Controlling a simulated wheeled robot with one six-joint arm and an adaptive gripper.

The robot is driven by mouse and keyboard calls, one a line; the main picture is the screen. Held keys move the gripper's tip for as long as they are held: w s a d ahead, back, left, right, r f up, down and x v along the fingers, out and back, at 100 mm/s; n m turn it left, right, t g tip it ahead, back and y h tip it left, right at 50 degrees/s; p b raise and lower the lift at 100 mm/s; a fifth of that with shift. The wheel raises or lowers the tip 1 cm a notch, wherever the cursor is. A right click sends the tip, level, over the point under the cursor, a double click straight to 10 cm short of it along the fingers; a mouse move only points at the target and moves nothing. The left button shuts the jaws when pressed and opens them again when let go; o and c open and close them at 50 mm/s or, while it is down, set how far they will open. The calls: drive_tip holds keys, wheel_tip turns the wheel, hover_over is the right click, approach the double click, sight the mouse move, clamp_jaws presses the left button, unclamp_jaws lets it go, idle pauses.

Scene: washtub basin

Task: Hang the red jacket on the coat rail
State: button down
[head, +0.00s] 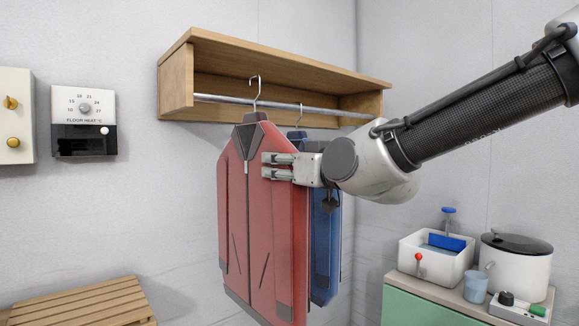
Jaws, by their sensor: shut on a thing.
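The red jacket (268,225) hangs upright on a hanger in the middle of the head view, with a grey collar and hem. My gripper (268,165) reaches in from the right and is shut on the red jacket at its upper chest. The hanger's metal hook (257,92) rises above the collar and overlaps the coat rail (225,100) in the picture. Its top shows above the rail, but I cannot tell whether it rests on the rail or is in front of it. The coat rail runs under a wooden shelf (176,85).
A blue jacket (325,240) hangs from the rail behind the red one, partly hidden. A wooden slatted bench (85,305) is at lower left. A counter (425,290) at lower right holds a white basin (430,268), a lidded pot (515,265) and a blue cup (475,288).

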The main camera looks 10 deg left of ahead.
drive_tip(key=w+a+f, duration=0.2)
drive_tip(key=w+a, duration=0.3)
drive_tip(key=a, duration=0.1)
drive_tip(key=shift+f, duration=0.4)
idle(0.5)
drive_tip(key=c, duration=0.8)
unclamp_jaws()
drive_tip(key=shift+f, duration=0.1)
drive_tip(key=shift+d, duration=0.1)
